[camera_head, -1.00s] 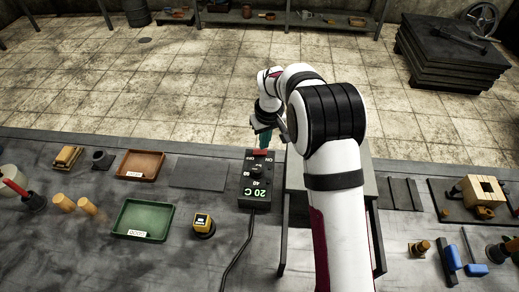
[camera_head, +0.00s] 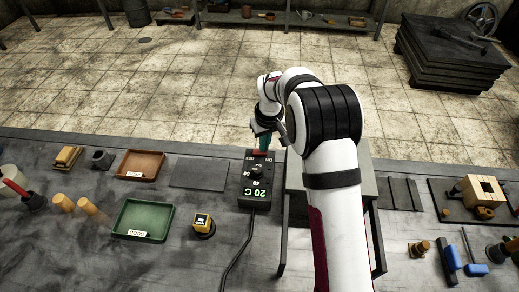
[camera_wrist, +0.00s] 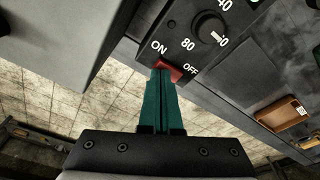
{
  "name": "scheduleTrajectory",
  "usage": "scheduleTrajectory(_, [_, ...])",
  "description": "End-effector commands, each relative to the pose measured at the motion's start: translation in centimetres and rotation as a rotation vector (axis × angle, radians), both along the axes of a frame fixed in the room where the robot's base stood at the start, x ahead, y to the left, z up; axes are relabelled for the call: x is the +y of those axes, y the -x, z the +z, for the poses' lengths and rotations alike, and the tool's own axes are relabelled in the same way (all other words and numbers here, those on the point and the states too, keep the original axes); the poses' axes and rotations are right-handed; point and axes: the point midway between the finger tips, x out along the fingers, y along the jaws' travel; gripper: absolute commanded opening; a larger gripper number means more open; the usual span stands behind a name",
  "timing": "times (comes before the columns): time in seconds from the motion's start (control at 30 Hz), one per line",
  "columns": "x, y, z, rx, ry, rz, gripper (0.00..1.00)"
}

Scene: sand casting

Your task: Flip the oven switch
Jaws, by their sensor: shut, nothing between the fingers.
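The oven control box (camera_head: 254,190) is dark, with a 20 C display, a temperature knob (camera_wrist: 211,27) and ON and OFF labels. Its red switch (camera_wrist: 169,71) sits between ON and OFF in the wrist view. In the head view the switch is mostly hidden by my gripper (camera_head: 262,147), which points down at the far end of the box. In the wrist view my gripper (camera_wrist: 161,75) shows two teal fingers, shut together and empty. Their tips overlap the switch and appear to be touching it. I cannot tell for sure which way the switch is tilted.
A grey oven-like block (camera_head: 297,205) stands right beside the control box, under my arm. A black cable (camera_head: 238,262) runs toward the front.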

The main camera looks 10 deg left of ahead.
Motion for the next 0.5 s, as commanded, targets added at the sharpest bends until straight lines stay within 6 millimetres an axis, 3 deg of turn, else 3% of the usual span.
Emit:
scheduleTrajectory(0.37, [0.01,0.02,-0.56,0.001,0.000,-0.001,0.00])
scheduleTrajectory(0.5, [0.02,-0.05,0.26,-0.002,0.000,0.001,0.00])
